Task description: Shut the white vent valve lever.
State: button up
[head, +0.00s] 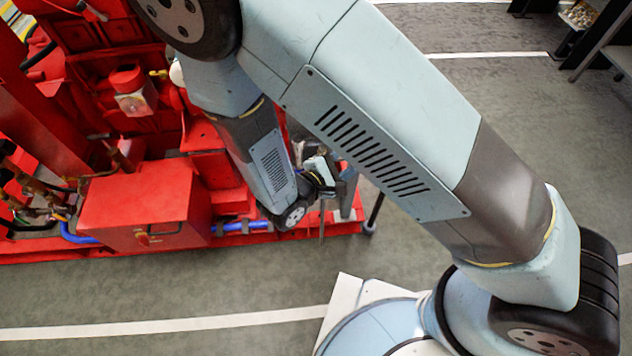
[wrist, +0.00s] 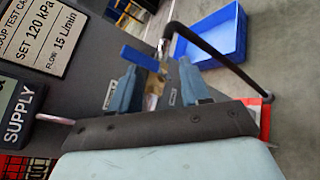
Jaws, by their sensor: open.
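My gripper (wrist: 157,72) is open, with its two blue-grey fingers apart in the wrist view. A brass valve body (wrist: 153,88) with a blue lever (wrist: 140,58) shows between and just beyond the fingers. I cannot tell whether they touch. A pale, whitish-pink bar (wrist: 55,119) sticks out at the lower left, left of the gripper; I cannot tell whether it is the white vent valve lever. In the head view my gripper (head: 322,172) is small and partly hidden by my arm, at the right end of the red pumpset (head: 150,200). No clearly white lever shows there.
A panel sign (wrist: 45,35) and a SUPPLY plate (wrist: 20,112) stand at left in the wrist view. A black hose (wrist: 215,58) arches past the right finger, before a blue bin (wrist: 215,42).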

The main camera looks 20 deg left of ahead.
jog(key=s+a+f+n+t+y, duration=0.1)
jog(key=s+f+n+y, duration=0.5)
jog(key=f, duration=0.4)
jog(key=s+a+f+n+t+y, duration=0.1)
jog(key=s+a+f+n+y, duration=0.15)
jog(key=f+n+y, duration=0.65)
jog(key=x, duration=1.2)
jog(key=shift+w+f, duration=0.3)
jog(key=shift+w, duration=0.05)
jog(key=shift+c, duration=0.2)
grip_shut()
